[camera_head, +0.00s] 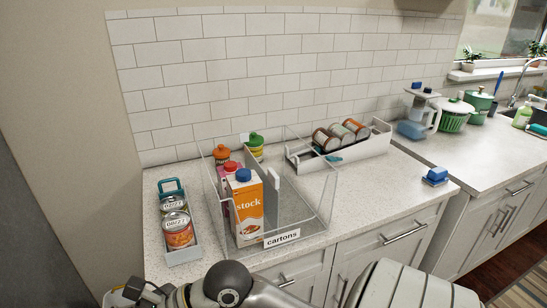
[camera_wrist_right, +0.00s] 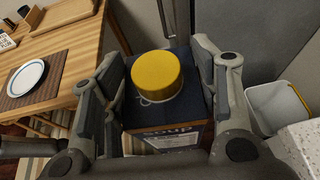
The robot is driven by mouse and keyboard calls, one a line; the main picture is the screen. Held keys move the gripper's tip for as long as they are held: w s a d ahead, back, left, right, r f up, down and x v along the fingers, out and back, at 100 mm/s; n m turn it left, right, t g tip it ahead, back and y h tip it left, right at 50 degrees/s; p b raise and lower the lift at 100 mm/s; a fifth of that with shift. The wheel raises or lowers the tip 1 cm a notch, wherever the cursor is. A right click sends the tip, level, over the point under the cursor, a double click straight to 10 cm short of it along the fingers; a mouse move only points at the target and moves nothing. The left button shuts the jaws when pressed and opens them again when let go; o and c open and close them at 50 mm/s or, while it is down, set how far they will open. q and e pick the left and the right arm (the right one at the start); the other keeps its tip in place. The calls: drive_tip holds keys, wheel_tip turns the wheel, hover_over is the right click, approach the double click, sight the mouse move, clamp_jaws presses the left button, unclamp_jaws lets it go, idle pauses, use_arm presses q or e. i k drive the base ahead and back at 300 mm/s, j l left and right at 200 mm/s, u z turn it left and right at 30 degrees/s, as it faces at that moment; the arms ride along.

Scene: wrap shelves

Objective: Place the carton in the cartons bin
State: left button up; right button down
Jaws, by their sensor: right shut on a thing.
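The cartons bin is a clear open box with a white "cartons" label (camera_head: 281,239), standing on the counter in the head view. An orange and white "stock" carton (camera_head: 246,215) with a blue cap stands upright in its left front. A pink item is partly hidden behind that carton. My right gripper (camera_wrist_right: 167,88) is shut on a dark blue soup carton (camera_wrist_right: 165,132) with a yellow cap, gripping its sides. In the head view, what appears to be this gripper (camera_head: 138,292) is at the bottom left edge, in front of the counter; most of the carton is cut off there. My left gripper is out of view.
A narrow bin with food cans (camera_head: 178,230) stands left of the cartons bin. A long bin with several cans lying down (camera_head: 340,135) is behind right. A blue object (camera_head: 435,175) lies farther right. The right side of the cartons bin is free.

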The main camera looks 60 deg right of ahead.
sight(283, 203)
drive_tip(key=j+z, duration=0.15)
drive_tip(key=z, duration=1.2)
